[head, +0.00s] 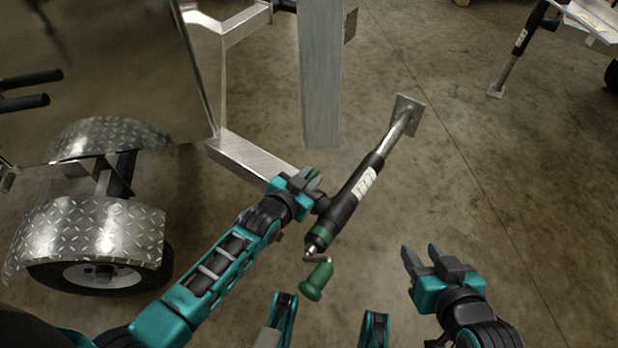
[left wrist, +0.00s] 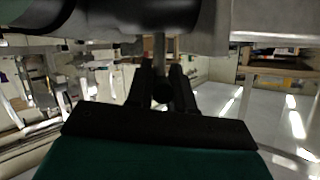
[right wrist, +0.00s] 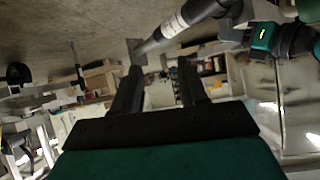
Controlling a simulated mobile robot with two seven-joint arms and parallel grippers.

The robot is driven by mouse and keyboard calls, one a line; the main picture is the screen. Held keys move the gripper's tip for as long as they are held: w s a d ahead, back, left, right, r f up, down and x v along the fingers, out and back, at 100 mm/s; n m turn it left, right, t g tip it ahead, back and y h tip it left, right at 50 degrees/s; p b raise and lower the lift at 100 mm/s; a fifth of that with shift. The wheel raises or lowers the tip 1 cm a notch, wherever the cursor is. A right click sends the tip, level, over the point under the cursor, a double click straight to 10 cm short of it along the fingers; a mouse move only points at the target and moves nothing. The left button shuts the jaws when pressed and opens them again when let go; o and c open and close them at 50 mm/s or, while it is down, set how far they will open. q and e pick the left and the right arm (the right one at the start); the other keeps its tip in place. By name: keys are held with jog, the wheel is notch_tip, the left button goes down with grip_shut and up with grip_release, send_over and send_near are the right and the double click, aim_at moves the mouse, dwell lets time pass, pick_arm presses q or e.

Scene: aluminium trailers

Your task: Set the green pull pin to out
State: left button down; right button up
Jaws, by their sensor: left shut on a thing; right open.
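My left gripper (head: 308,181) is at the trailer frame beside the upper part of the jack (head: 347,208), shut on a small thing. In the left wrist view, a thin grey shaft (left wrist: 159,48) runs down to a dark round end between the fingers (left wrist: 162,70). How far the pin is drawn out cannot be told. My right gripper (head: 420,252) is open and empty, right of the jack and apart from it.
The jack's green crank handle (head: 316,282) hangs between my two grippers. The jack's foot plate (head: 408,113) points away to the back. A trailer wheel with a tread-plate fender (head: 92,235) stands at left.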

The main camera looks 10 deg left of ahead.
aim_at(309, 178)
pick_arm(q)
notch_tip(309, 178, up, 3)
jog(key=shift+f+p, duration=0.2)
jog(key=shift+p, duration=0.8)
jog(key=shift+r, duration=0.2)
jog(key=c, duration=1.1)
grip_release()
pick_arm(e)
jog(key=shift+s+d+r, duration=0.2)
jog(key=shift+d+r, duration=0.35)
jog(key=shift+r, duration=0.05)
